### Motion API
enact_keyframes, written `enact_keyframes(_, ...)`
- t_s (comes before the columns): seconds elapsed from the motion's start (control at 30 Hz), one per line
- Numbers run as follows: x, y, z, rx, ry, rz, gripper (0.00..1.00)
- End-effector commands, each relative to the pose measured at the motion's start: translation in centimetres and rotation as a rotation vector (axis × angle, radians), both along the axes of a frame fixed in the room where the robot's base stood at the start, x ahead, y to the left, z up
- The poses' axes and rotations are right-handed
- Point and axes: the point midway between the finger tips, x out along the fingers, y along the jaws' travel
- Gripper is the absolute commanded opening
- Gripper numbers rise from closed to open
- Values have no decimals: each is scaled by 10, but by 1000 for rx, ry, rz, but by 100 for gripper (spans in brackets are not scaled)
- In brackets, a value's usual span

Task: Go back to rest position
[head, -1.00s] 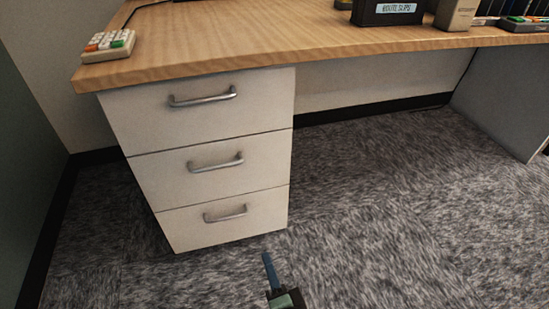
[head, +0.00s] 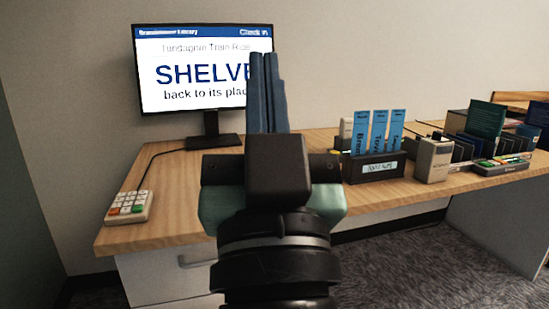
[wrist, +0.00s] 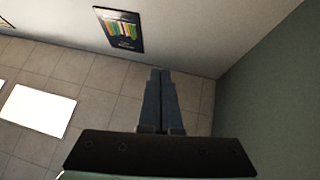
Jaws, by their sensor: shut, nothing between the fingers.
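My gripper (head: 265,60) stands upright in the middle of the head view, its two blue-grey fingers together and pointing up. Nothing is between them. It covers part of the monitor's right side and part of the desk behind it. In the wrist view my gripper (wrist: 161,75) also shows with its fingers together, pointing toward the ceiling and upper walls.
The wooden desk (head: 170,195) bears a monitor (head: 190,65), a keypad (head: 129,207), a black box (head: 375,168) with blue slips, a beige box (head: 433,160) and a rack of dark dividers at right. In the wrist view a poster (wrist: 121,29) hangs on the wall.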

Motion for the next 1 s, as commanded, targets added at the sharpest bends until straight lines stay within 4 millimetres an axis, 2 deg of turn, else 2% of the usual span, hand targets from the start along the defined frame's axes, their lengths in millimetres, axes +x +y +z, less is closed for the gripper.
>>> enact_keyframes(0.03, -25, -2, 42, -16, -80, -46, 0)
enact_keyframes(0.1, -60, -9, 82, -29, -179, -123, 0)
enact_keyframes(0.2, -49, -9, 118, -30, -148, -115, 0)
enact_keyframes(1.0, -48, -8, 367, -30, -143, -110, 0)
